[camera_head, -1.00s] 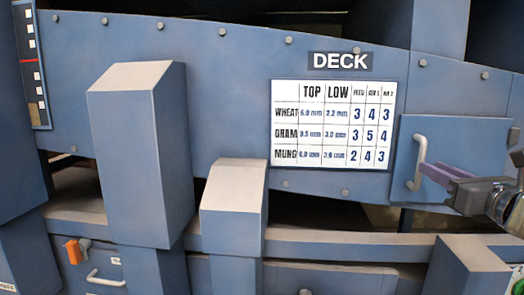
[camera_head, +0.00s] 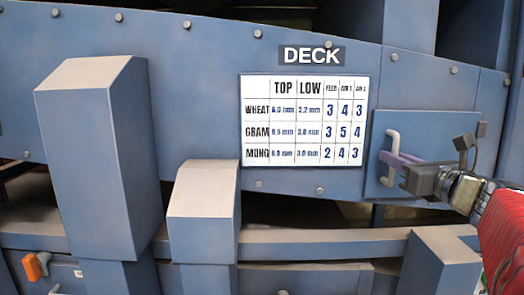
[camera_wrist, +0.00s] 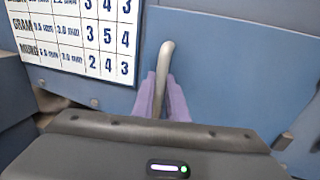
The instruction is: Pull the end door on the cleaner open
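The end door (camera_head: 440,125) is a flat blue panel at the right end of the cleaner's deck; whether it stands slightly off its frame I cannot tell. Its pale upright bar handle (camera_head: 393,140) is near its left edge. My gripper (camera_head: 396,160) reaches in from the right with its purple fingers at the handle's middle. In the wrist view, the handle (camera_wrist: 165,52) runs between the two fingers (camera_wrist: 162,85). One finger is close against each side, so my gripper looks shut on it. The handle's lower part is hidden by the fingers and the gripper body.
A DECK sign (camera_head: 311,55) and a white settings chart (camera_head: 300,120) are left of the door. Two blue box-shaped housings (camera_head: 90,150) (camera_head: 203,210) stand out in front at left. A rail (camera_head: 320,242) and another blue housing (camera_head: 440,262) lie below the door.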

